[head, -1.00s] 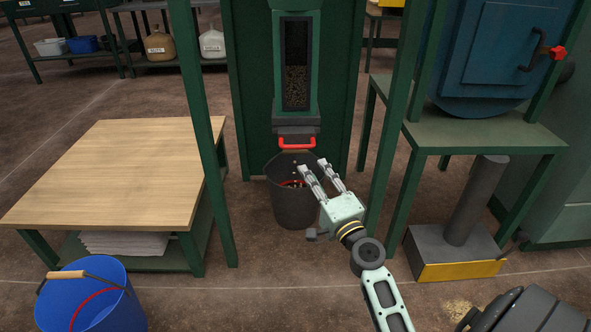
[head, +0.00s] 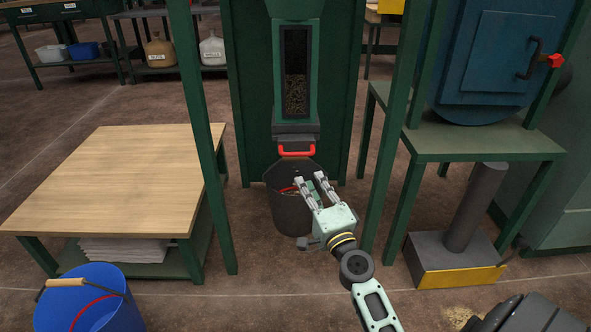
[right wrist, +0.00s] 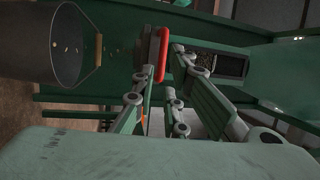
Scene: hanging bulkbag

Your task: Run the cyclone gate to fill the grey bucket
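The grey bucket (head: 292,212) stands on the floor under the cyclone's outlet, with a few pale bits inside; it also shows in the right wrist view (right wrist: 45,45). The cyclone gate (head: 297,131) has a red handle (head: 297,151) above the bucket; the handle also shows in the right wrist view (right wrist: 163,55). A window (head: 296,80) above the gate shows brown granular material in its lower part. My right gripper (head: 309,178) is open and empty, in front of the bucket's rim and below the handle in the head view. My left gripper is out of view.
Green posts (head: 205,150) flank the cyclone. A wooden-topped table (head: 115,180) stands at left, with a blue bucket (head: 95,300) in front. A blue round-bodied machine (head: 490,60) stands on a green stand at right. A grey pedestal (head: 455,255) stands below it.

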